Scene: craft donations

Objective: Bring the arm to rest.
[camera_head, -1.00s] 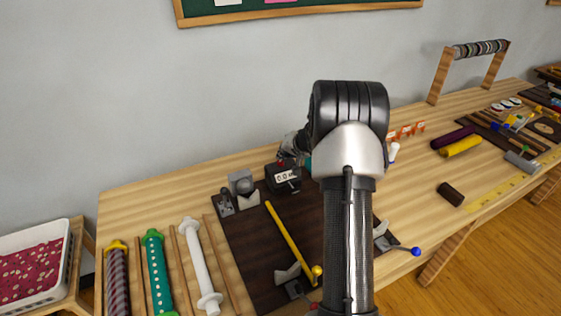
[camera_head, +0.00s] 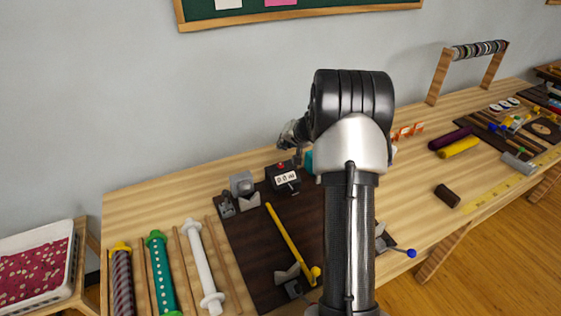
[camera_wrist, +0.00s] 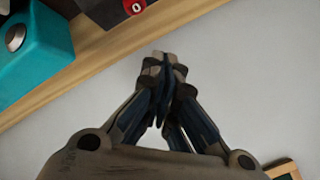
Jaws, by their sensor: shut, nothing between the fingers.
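My gripper (camera_wrist: 165,65) shows in the wrist view with its fingertips together and nothing between them. Behind it are the pale wall and the table's wooden back edge. In the head view my arm rises in front of the dark mat, and its end reaches back above the digital gauge box (camera_head: 284,178). A teal block (camera_wrist: 35,45) sits at the upper left of the wrist view, apart from the gripper.
The dark mat (camera_head: 245,250) carries a yellow rod (camera_head: 290,240) and grey clamps. Striped, green and white (camera_head: 203,265) rollers lie at left. A white bin (camera_head: 38,265) stands beyond them. Purple and yellow rolls (camera_head: 459,147) lie at right.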

